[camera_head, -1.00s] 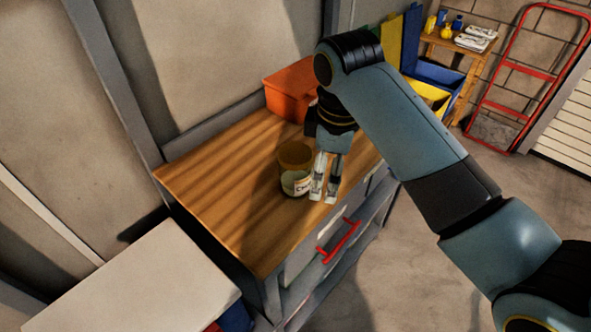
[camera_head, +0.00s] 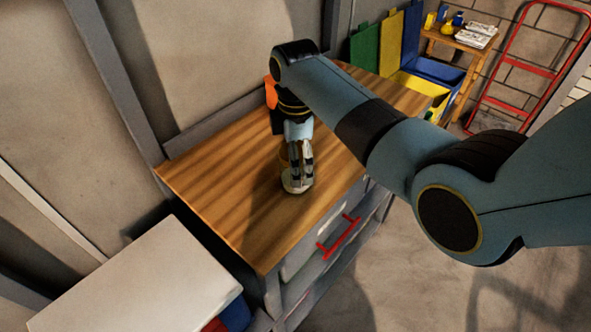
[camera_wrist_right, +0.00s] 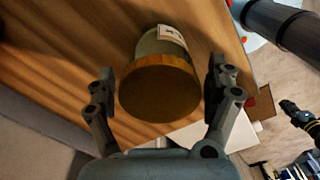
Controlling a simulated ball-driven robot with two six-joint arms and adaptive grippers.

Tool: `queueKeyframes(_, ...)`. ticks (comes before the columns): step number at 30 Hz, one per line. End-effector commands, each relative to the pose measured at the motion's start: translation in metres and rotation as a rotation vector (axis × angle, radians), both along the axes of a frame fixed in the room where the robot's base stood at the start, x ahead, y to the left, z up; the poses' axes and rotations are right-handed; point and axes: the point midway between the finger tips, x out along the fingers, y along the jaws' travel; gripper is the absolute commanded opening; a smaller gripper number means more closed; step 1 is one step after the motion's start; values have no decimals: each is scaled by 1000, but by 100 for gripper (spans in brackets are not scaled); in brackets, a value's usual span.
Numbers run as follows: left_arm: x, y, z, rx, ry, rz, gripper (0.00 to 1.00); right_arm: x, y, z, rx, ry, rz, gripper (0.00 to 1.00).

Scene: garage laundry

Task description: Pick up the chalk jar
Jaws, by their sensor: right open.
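The chalk jar (camera_wrist_right: 160,88) has a brown lid and a pale body with a white label. It stands on the wooden bench top, and in the head view (camera_head: 297,184) my right gripper (camera_head: 297,160) hides most of it. In the right wrist view, my right gripper (camera_wrist_right: 163,85) is open, with one finger on each side of the jar. Small gaps seem to show between the fingers and the jar; contact is not clear.
The wooden bench (camera_head: 215,165) is clear around the jar. An orange box (camera_head: 270,90) stands behind my right arm. A red drawer handle (camera_head: 339,238) is on the bench front. A white-topped unit (camera_head: 135,285) stands at the near left.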

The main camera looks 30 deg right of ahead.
Motion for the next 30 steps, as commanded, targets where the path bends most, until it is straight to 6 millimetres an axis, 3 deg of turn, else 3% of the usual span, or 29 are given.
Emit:
queueKeyframes(5,0,0,1,0,0,0,0,0,0,-20,0,1,0,87)
queueKeyframes(12,0,0,0,0,0,0,0,0,0,-23,1,-1,0,87)
queueKeyframes(26,0,0,0,0,0,0,0,0,0,-22,1,-1,0,29)
queueKeyframes(30,0,0,0,0,0,0,0,0,0,-22,1,-1,0,28)
